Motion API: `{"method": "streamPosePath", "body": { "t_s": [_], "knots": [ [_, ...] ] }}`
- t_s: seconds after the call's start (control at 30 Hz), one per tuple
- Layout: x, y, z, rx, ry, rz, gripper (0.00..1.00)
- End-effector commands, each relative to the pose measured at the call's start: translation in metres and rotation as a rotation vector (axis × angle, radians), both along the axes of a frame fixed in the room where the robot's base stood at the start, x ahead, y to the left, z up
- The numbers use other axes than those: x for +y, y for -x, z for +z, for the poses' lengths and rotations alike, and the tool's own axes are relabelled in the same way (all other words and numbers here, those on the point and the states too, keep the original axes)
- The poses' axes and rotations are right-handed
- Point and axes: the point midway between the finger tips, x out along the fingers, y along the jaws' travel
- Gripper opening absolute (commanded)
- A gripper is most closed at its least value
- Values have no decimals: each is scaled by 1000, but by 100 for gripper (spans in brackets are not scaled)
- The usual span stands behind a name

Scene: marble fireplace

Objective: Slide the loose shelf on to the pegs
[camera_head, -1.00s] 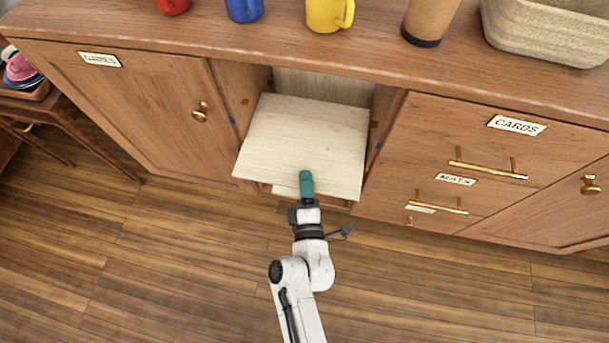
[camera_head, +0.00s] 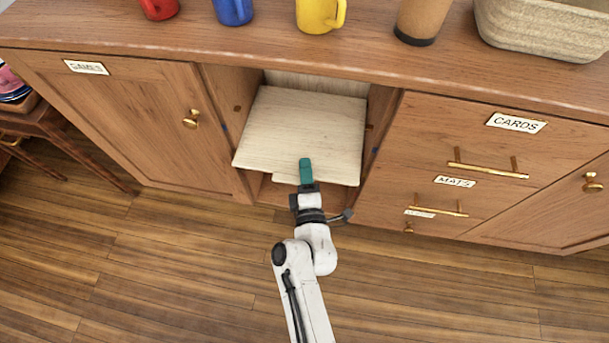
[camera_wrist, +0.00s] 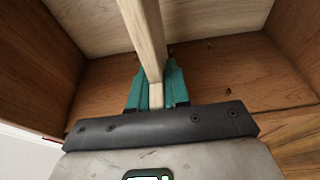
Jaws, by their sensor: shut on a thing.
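The loose shelf (camera_head: 305,125) is a pale wooden board, partly inside the open bay of the cabinet. My gripper (camera_head: 305,172) is shut on its front edge, with teal fingers above and below. In the wrist view the shelf (camera_wrist: 146,40) shows edge-on as a pale strip between the fingers (camera_wrist: 156,92). Small blue marks show on the left bay wall (camera_head: 224,127) and right bay wall (camera_head: 376,150), with brown peg-like marks on the left (camera_head: 237,110) and right (camera_head: 370,127). Whether the shelf rests on any peg cannot be told.
The bay has a closed door (camera_head: 130,125) on its left and drawers (camera_head: 480,150) on its right. Mugs, including a yellow one (camera_head: 318,14), and a basket (camera_head: 545,28) stand on the top. The wooden floor in front is clear.

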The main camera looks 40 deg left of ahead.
Motion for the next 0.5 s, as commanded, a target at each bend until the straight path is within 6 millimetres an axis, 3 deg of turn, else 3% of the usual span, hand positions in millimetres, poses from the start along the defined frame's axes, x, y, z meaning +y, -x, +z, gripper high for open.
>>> {"method": "streamPosePath", "body": {
  "t_s": [0.5],
  "knots": [
    [15, -24, 0, -3, -2, -1, 0]
  ]
}}
